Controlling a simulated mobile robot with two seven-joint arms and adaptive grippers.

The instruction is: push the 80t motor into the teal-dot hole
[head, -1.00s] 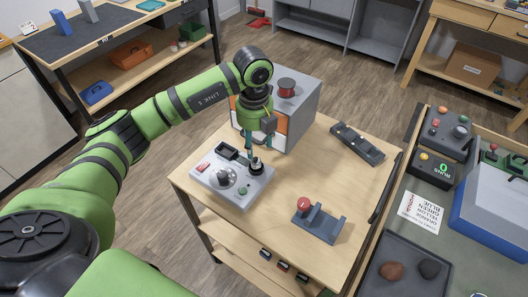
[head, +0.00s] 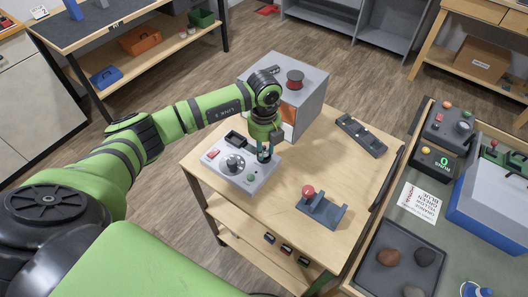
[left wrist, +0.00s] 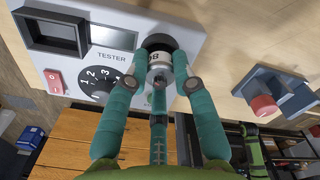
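The 80t motor (left wrist: 159,68) is a silver can with a partly visible "80" label in the left wrist view. It stands at the black round socket (left wrist: 160,41) of the grey tester (left wrist: 108,38); how deep it sits is unclear. My left gripper (left wrist: 160,62) has its teal fingers on both sides of the motor, seemingly closed on it. In the head view, my left gripper (head: 264,154) is low over the right part of the tester (head: 231,176) and hides the motor. I cannot make out a teal-dot hole. My right gripper is not in view.
On the wooden cart (head: 282,205) stand a grey box with a red spool (head: 295,78), a dark slotted holder (head: 361,136) and a grey bracket with a red knob (head: 320,210). The right bench has a tray (head: 374,276) of stones. The cart's middle is clear.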

